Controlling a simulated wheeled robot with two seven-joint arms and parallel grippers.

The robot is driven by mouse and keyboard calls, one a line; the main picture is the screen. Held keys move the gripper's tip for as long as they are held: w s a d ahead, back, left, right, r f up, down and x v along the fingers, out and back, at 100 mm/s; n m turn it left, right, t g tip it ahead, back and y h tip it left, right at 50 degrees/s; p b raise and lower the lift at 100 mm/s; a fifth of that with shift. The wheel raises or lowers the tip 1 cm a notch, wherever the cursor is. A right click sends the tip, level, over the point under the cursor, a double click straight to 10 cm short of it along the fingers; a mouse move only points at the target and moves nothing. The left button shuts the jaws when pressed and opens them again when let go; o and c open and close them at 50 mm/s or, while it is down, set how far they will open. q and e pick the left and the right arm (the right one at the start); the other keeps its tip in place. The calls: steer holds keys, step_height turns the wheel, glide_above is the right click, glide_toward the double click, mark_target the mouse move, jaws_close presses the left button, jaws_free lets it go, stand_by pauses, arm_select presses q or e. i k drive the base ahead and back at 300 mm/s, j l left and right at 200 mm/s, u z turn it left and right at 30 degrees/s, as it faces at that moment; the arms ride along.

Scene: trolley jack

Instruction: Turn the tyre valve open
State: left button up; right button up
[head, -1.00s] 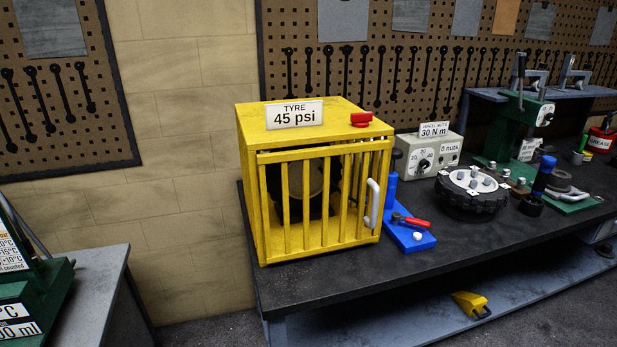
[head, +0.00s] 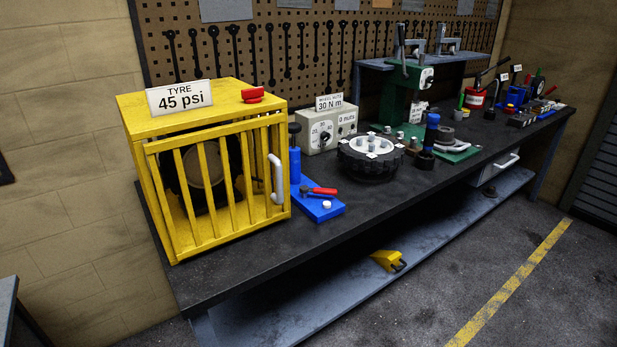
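A yellow barred cage (head: 215,190) stands at the left end of the dark workbench, its barred front door closed, with a white handle (head: 276,178) on the door's right side. A sign reading "TYRE 45 psi" (head: 180,97) is on its top. A dark round tyre (head: 200,175) shows behind the bars. A red piece (head: 253,94) sits on the cage's top right. Beside the cage is a blue device with a red lever (head: 319,190) and a white knob (head: 326,205). I cannot tell which part is the tyre valve. Neither gripper is in view.
A "30 N m" dial box (head: 325,130), a wheel with nuts (head: 370,158) and a green press (head: 405,95) stand farther along the bench (head: 260,255). A yellow wedge (head: 390,261) lies on the lower shelf. The floor (head: 470,275) in front is clear.

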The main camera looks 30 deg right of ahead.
mark_target(303, 190)
steer(key=z, duration=1.1)
steer(key=i+u, duration=0.1)
